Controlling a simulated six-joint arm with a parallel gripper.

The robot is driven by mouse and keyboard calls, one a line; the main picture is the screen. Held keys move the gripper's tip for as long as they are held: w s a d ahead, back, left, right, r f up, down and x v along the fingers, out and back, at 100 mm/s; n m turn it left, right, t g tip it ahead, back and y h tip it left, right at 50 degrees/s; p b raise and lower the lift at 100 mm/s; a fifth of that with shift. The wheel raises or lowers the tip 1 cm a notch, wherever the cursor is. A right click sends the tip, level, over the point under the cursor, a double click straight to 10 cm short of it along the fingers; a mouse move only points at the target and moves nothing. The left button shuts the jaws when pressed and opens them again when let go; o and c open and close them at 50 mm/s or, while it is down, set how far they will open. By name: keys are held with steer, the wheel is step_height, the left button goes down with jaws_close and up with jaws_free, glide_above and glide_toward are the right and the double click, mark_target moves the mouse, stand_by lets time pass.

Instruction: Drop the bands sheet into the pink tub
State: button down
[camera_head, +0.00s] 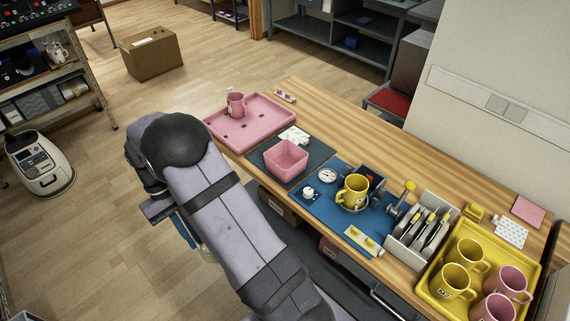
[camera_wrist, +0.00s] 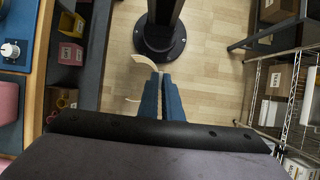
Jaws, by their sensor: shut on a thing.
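The pink tub (camera_head: 287,160) stands open on a dark mat near the front edge of the bench. A pink surface at the left edge of the wrist view (camera_wrist: 8,103) looks like part of the tub. My gripper (camera_wrist: 161,85) has its blue fingers together over the floor, off the bench front. A thin, pale, curved sheet (camera_wrist: 144,62) sticks out to the left of the fingers; I take it for the bands sheet, but its print does not show. In the head view my arm hides the fingertips and most of what they hold.
A pink tray (camera_head: 225,137) with a pink mug (camera_head: 236,104) lies behind the tub. A white crumpled piece (camera_head: 294,135) is beside the tub. A blue mat (camera_head: 325,205) with a yellow mug (camera_head: 353,191), a rack (camera_head: 420,237) and a yellow mug tray (camera_head: 435,284) fill the right.

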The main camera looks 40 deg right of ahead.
steer(key=w+d+r+n+t+h+p, duration=0.1)
steer(key=d+n, duration=0.5)
steer(key=d, duration=0.8)
steer(key=w+d+r+n+t+h+p, duration=0.2)
steer(key=d+n, duration=0.4)
steer(key=d, duration=0.9)
steer(key=w+d+r+n+t+h+p, duration=0.1)
steer(key=w+d+r+n+p, duration=0.2)
steer(key=d, duration=1.2)
steer(key=w+n+p, duration=0.1)
steer(key=n, duration=0.2)
steer(key=shift+w+t+h+p, duration=0.15)
steer(key=shift+t+h+p, duration=0.2)
steer(key=shift+t+h, duration=0.05)
steer(key=shift+f, duration=0.1)
step_height(320, 180, down, 8)
steer(key=b, duration=0.6)
steer(key=shift+r, duration=0.2)
steer(key=shift+b, duration=0.3)
